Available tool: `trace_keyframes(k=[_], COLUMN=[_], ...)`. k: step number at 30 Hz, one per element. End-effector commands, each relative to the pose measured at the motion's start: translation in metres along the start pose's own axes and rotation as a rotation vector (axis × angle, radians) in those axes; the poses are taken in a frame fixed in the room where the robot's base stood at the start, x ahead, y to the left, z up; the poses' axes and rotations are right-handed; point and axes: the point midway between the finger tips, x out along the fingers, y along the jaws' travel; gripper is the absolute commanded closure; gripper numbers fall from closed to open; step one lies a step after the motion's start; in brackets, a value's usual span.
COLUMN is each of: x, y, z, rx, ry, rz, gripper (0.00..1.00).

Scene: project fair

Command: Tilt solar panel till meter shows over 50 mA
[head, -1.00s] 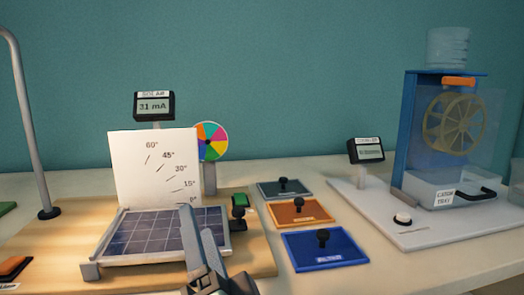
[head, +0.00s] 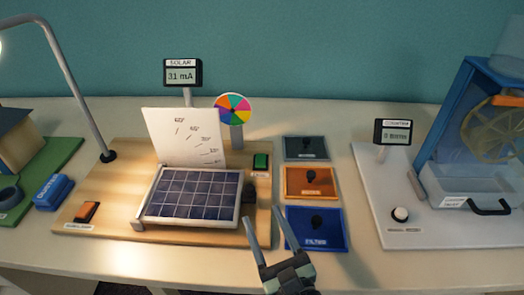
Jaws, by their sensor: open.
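The solar panel (head: 192,196) lies at a low tilt in its light frame on a wooden board (head: 110,222). The white angle card (head: 185,138) stands behind it. The solar meter (head: 183,75) reads 31 mA. A dark knob (head: 250,190) sits at the panel's right side. My gripper (head: 264,228) is open and empty, in front of and to the right of the panel's front right corner. It does not appear to touch the panel.
A lamp post (head: 88,105) rises at the left. An orange switch (head: 87,211) and a green switch (head: 261,162) are on the board. Filter plates with knobs (head: 316,228) lie to the right. A water wheel rig (head: 470,150) stands at the far right.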

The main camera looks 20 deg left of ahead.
Motion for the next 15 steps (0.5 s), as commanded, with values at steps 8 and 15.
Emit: trace_keyframes(k=[8, 15], x=[0.003, 0.047], y=[0.006, 0.007], z=[0.000, 0.001], rx=[0.133, 0.128], ry=[-0.002, -0.003], rz=[0.012, 0.015], gripper=[0.41, 0.41])
